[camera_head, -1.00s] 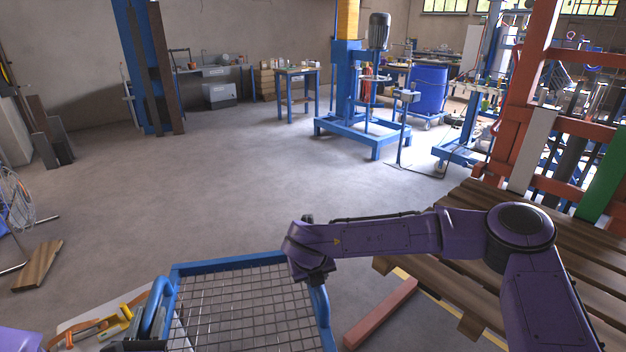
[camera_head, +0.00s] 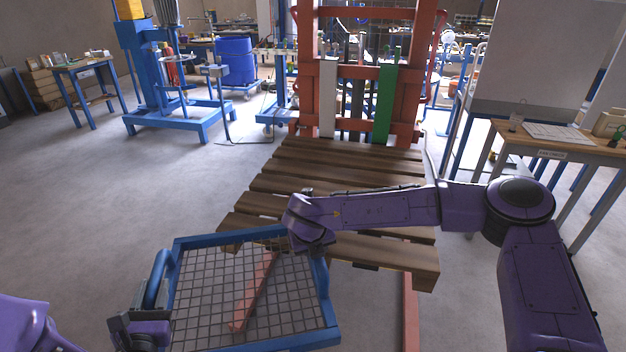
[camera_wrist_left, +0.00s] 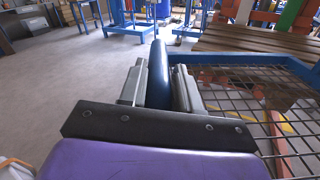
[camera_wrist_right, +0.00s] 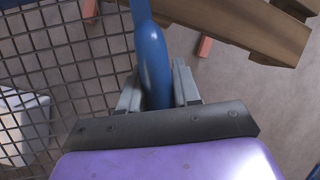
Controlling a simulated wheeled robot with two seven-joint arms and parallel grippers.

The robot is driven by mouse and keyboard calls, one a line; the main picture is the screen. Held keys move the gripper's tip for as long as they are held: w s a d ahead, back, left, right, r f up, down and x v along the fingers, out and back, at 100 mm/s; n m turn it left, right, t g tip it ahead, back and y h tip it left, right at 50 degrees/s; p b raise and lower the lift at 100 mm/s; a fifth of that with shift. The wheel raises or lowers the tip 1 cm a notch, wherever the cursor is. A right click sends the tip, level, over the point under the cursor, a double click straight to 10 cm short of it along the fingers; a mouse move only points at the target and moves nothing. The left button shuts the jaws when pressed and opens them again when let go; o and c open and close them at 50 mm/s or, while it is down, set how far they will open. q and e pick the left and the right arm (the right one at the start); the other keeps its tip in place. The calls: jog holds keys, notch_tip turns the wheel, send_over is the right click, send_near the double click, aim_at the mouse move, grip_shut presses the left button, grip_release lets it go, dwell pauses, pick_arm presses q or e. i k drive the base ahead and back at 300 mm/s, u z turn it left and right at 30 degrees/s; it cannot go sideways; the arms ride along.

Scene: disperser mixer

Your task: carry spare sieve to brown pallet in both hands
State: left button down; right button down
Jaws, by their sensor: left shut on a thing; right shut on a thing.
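The spare sieve (camera_head: 202,240) is a blue square frame with a wire mesh and a blue handle on each side. It is held roughly level in front of me at the bottom of the head view. My left gripper (camera_head: 148,322) is shut on its left handle, a blue bar between the fingers in the left wrist view (camera_wrist_left: 157,88). My right gripper (camera_head: 318,250) is shut on its right handle, which shows between the fingers in the right wrist view (camera_wrist_right: 155,75). The brown pallet (camera_head: 330,178) of wooden slats lies just beyond the sieve, its near edge partly behind my right arm.
A red-orange rack (camera_head: 307,65) with white and green uprights stands behind the pallet. A table (camera_head: 550,152) is at right, a blue mixer (camera_head: 150,75) at back left. Orange forks (camera_head: 408,315) stick out below the pallet. The floor at left is clear.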

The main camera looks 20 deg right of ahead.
aim_at(339, 181)
jog(key=z, duration=0.85)
jog(key=i, duration=1.65)
